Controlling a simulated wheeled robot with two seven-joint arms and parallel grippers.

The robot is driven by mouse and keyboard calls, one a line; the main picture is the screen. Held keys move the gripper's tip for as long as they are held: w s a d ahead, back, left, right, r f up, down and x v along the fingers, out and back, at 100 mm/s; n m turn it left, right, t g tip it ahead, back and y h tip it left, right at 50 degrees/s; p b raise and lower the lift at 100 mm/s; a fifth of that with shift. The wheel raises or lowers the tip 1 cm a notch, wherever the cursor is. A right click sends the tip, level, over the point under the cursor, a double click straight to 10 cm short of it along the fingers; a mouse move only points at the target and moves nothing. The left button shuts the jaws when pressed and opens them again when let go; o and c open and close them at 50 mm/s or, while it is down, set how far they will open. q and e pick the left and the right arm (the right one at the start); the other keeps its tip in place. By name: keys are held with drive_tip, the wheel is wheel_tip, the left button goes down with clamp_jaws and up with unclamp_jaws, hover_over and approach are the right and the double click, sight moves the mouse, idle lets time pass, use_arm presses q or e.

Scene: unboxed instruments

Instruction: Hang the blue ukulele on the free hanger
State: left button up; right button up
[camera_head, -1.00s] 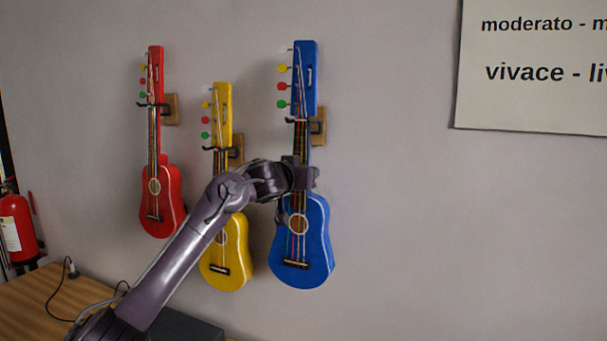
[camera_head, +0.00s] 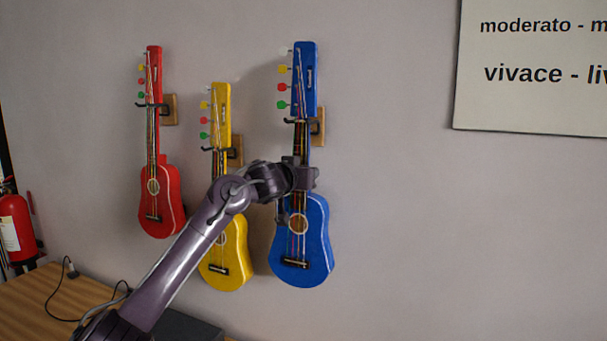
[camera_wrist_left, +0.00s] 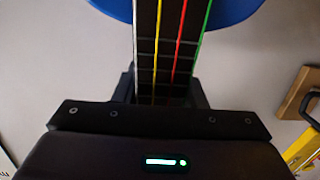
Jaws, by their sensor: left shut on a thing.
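The blue ukulele (camera_head: 304,240) is upright, headstock up, in front of the wall at the right of the three instruments. Its headstock is level with the right-hand wooden hanger (camera_head: 319,126), whose dark prong shows beside the upper neck. I cannot tell whether the headstock rests on the prongs. My left gripper (camera_head: 300,177) is shut on the ukulele's neck, just above the body. The left wrist view shows the neck (camera_wrist_left: 168,50) with its coloured strings between the fingers, and part of the blue body. My right gripper is not in view.
A red ukulele (camera_head: 158,200) and a yellow ukulele (camera_head: 232,255) hang on hangers to the left. My left forearm crosses in front of the yellow one. A fire extinguisher (camera_head: 16,228) stands far left by a wooden table (camera_head: 40,295). A text poster (camera_head: 535,90) is at upper right. The wall between is clear.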

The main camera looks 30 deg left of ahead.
use_arm(q)
drive_tip(key=shift+f, duration=0.15)
idle(0.7)
drive_tip(key=o, duration=1.1)
drive_tip(key=shift+f, duration=0.15)
drive_tip(key=shift+s+d, duration=0.1)
drive_tip(key=shift+s, duration=0.2)
drive_tip(key=s+b, duration=0.1)
drive_tip(key=s, duration=0.1)
drive_tip(key=s+r+b, duration=0.1)
drive_tip(key=s, duration=0.1)
drive_tip(key=s+b, duration=0.1)
drive_tip(key=s, duration=0.2)
drive_tip(key=shift+s+d+r, duration=0.1)
drive_tip(key=shift+d+r, duration=0.05)
drive_tip(key=shift+d, duration=0.05)
